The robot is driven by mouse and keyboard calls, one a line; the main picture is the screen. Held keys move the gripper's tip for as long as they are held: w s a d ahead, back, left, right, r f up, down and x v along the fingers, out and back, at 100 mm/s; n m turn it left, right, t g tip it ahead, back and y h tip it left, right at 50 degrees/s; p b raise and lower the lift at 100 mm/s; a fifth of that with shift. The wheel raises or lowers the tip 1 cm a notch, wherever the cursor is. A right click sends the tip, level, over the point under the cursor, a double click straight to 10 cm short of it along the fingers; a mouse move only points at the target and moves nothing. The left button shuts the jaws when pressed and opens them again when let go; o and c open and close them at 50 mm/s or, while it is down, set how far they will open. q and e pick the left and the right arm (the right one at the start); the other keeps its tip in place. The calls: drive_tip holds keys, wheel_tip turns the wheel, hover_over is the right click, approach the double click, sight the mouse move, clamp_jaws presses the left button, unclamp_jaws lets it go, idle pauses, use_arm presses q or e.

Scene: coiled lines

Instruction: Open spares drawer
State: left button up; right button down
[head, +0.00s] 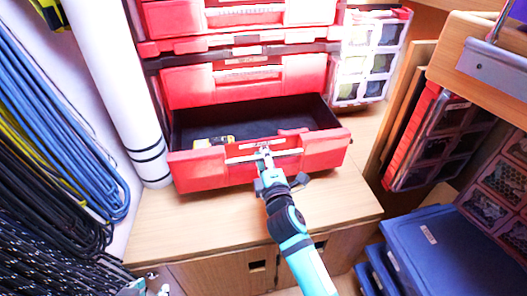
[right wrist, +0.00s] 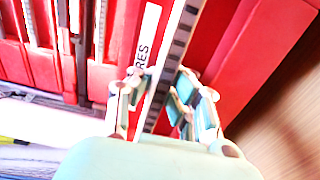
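The red spares drawer (head: 325,150) is the lowest one of the red stack and stands pulled out, its dark inside showing. A yellow and grey item (head: 214,142) lies inside at the front left. My right gripper (head: 265,152) is at the middle of the drawer front, with its fingers on either side of the pale handle bar (head: 240,158). The right wrist view shows the fingers (right wrist: 160,100) closed about the bar, beside a white label (right wrist: 147,35) reading "RES". My left gripper (head: 150,288) only just shows at the bottom edge; its fingers are mostly cut off.
Shut red drawers (head: 240,85) stand above the open one. The wooden top (head: 210,215) in front is bare. A white tube (head: 120,90) and coiled lines (head: 60,120) are at left. Blue boxes (head: 450,250) and a wooden shelf (head: 480,60) are at right.

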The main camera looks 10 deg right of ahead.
drive_tip(key=c, duration=1.5)
unclamp_jaws()
drive_tip(key=s, duration=1.2)
